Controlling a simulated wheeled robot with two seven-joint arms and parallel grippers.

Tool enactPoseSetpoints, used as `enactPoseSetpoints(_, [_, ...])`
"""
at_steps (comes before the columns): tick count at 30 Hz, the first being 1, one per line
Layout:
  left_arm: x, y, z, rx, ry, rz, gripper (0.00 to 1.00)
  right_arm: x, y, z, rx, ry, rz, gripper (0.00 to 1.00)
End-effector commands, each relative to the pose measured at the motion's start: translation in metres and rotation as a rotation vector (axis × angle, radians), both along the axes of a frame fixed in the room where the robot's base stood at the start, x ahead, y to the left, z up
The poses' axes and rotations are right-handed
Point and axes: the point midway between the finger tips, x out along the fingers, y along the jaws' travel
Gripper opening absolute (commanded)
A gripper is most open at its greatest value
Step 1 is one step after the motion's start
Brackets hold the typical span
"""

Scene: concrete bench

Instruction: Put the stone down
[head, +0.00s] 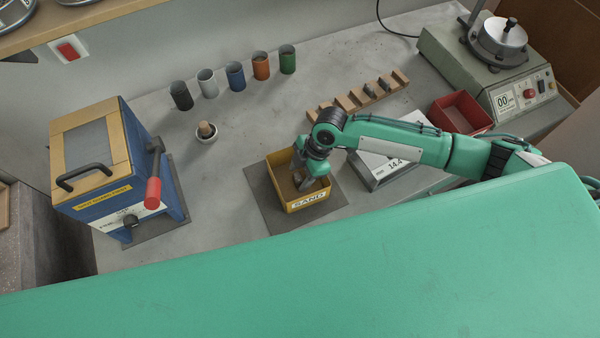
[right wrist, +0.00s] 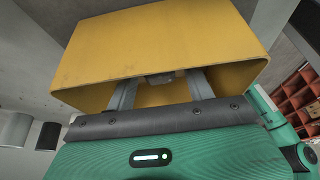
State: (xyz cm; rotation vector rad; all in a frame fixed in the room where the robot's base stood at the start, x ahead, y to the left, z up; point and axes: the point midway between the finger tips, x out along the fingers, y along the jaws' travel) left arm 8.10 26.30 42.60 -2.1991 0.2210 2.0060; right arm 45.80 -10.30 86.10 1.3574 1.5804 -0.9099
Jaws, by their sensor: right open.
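My right gripper (head: 308,182) points down into a yellow box labelled SAND (head: 291,207), which stands on a dark mat (head: 262,205). Its two fingers are apart and reach inside the box walls. In the right wrist view the fingers of my right gripper (right wrist: 162,88) stand on either side of a small dark grey lump (right wrist: 160,78), which looks like a stone. It is partly hidden by the wall of the yellow box (right wrist: 165,42). I cannot tell whether it touches a finger. In the head view the arm hides it. My left gripper is not in view.
A wooden rack (head: 348,104) holding small dark stones stands behind, near a scale (head: 385,168) and a red bin (head: 462,113). A blue cabinet (head: 120,170) stands left.

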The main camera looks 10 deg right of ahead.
Motion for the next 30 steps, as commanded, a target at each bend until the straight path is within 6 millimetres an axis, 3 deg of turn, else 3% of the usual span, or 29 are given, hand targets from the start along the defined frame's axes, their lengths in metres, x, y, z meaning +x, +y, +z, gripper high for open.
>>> enactPoseSetpoints(12, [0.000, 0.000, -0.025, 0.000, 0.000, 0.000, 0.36, 0.006, -0.032, 0.073, 0.000, -0.005, 0.000, 0.54])
enactPoseSetpoints(18, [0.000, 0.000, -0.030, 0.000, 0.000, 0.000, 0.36, 0.008, -0.042, 0.100, 0.000, -0.003, -0.001, 0.54])
enactPoseSetpoints(30, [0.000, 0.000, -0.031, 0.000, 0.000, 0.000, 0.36, 0.007, -0.045, 0.109, 0.000, 0.000, 0.000, 0.54])
